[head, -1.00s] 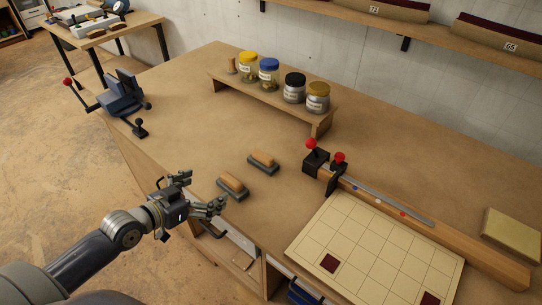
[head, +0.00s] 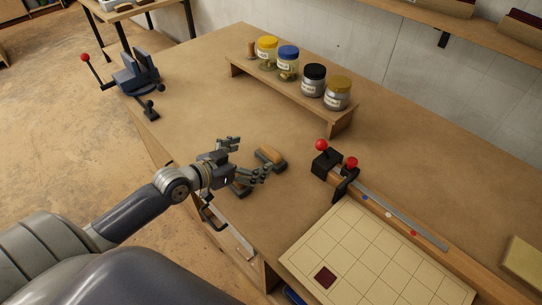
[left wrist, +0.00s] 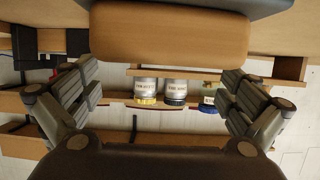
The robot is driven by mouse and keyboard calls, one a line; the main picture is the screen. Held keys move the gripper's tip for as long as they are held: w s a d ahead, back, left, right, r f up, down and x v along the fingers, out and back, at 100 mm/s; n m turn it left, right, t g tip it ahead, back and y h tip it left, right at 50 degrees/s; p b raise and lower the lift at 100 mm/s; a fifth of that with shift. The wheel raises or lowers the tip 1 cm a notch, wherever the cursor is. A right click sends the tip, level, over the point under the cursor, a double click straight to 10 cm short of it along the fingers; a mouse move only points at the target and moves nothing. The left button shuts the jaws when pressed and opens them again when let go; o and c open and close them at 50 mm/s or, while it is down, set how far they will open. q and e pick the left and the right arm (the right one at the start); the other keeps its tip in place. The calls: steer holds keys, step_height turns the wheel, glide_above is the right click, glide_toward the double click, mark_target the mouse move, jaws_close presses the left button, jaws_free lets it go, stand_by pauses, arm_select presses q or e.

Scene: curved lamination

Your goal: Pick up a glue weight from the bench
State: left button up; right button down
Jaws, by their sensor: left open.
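Two glue weights, each a wooden block on a dark base, lie on the bench (head: 210,100). The farther glue weight (head: 270,156) lies just ahead of my left gripper (head: 250,159), which is open and empty with its fingers pointing at it. The nearer glue weight (head: 240,189) is mostly hidden under that gripper. In the upside-down left wrist view a weight's wooden block (left wrist: 168,40) and dark base fill the top, beyond and between the spread fingers; I cannot tell if they touch. My right gripper is not in view.
A low riser (head: 290,92) with several jars stands behind the weights. Right of them is a wooden rail with red-knobbed clamps (head: 336,165), then a gridded board (head: 345,240). A vise (head: 138,75) sits at the far left corner. An open drawer is below the front edge.

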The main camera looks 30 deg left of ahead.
mark_target(267, 152)
arm_select(q)
steer(key=shift+w, duration=0.2)
steer(key=shift+w+d+f, duration=0.15)
steer(key=shift+w+d, duration=0.1)
steer(key=shift+w, duration=0.05)
steer(key=x, duration=0.3)
steer(key=shift+d+f+p, duration=0.15)
steer(key=shift+d+p, duration=0.1)
steer(key=shift+p, duration=0.1)
steer(key=shift+w+d+f, duration=0.15)
steer(key=shift+w+f, duration=0.05)
steer(key=shift+w, duration=0.3)
steer(key=c, duration=1.2)
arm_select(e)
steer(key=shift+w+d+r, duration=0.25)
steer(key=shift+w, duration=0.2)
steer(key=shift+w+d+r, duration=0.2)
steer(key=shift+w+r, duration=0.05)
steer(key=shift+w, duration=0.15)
